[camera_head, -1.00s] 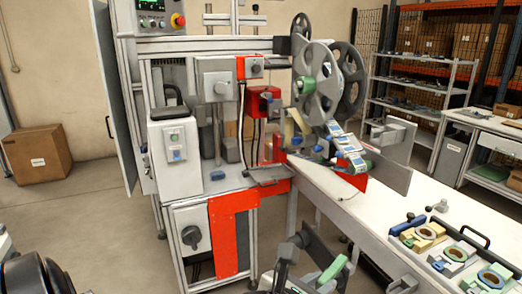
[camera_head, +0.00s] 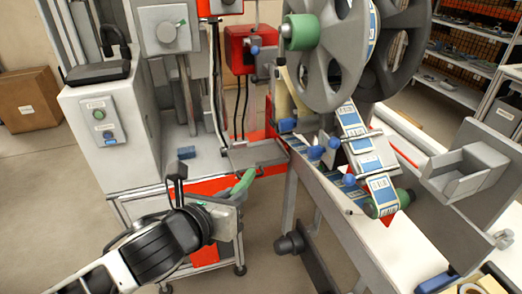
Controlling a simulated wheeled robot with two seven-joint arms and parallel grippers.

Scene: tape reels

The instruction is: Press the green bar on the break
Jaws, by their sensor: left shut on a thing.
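My left gripper (camera_head: 225,200) comes in from the lower left and is shut on a curved green bar (camera_head: 245,182). The bar juts up and to the right from the gripper. In the picture its upper end lies just below a grey ledge (camera_head: 258,154) on the machine's front; I cannot tell whether they touch. No part is clearly recognisable as the break. A green hub (camera_head: 300,33) sits on the large grey reel (camera_head: 335,65), and a green roller (camera_head: 385,203) is lower right. My right gripper is not in view.
Label tape (camera_head: 358,140) runs down from the reel to the roller above the white table (camera_head: 350,225). A white box with a button panel (camera_head: 103,118) stands left. A dark knobbed bar (camera_head: 290,244) shows below the table.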

